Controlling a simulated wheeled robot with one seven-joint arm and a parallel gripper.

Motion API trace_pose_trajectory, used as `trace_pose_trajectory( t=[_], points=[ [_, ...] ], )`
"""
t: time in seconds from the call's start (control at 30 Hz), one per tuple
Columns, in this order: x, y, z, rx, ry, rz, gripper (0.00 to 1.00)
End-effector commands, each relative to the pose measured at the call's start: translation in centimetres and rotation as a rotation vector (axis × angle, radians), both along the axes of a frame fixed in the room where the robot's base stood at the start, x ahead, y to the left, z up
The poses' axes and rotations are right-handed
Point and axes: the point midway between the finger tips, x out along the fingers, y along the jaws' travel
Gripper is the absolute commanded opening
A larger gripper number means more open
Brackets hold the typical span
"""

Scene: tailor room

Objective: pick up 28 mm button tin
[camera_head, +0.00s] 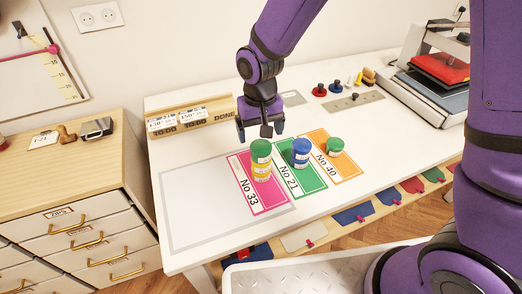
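Three groups of small round tins stand on coloured cards on the white table. A green-topped tin (261,148) sits above a yellow-banded part (261,170) on the pink No 33 card (270,204). A blue-topped tin (300,148) stands on the green No 21 card (309,184). The size labels are too small to read, so I cannot tell which is the 28 mm tin. My gripper (260,131) points down, open and empty, above and behind the green-topped tin on No 33.
A wooden TO DO/DONE rack (190,117) stands at the table's back left. A metal plate (354,105), spools (319,90) and a press with a red pad (440,68) are at back right. The outlined left table area (200,205) is clear. A drawer cabinet (75,215) stands left.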

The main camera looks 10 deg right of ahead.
Motion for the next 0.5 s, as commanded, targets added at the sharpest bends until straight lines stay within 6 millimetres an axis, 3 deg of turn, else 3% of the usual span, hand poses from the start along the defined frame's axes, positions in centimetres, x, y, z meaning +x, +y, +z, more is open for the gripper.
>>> trace_pose_trajectory(
  t=[0.5],
  points=[
    [-0.2,-0.1,-5.2,0.000,0.000,0.000,0.89]
  ],
)
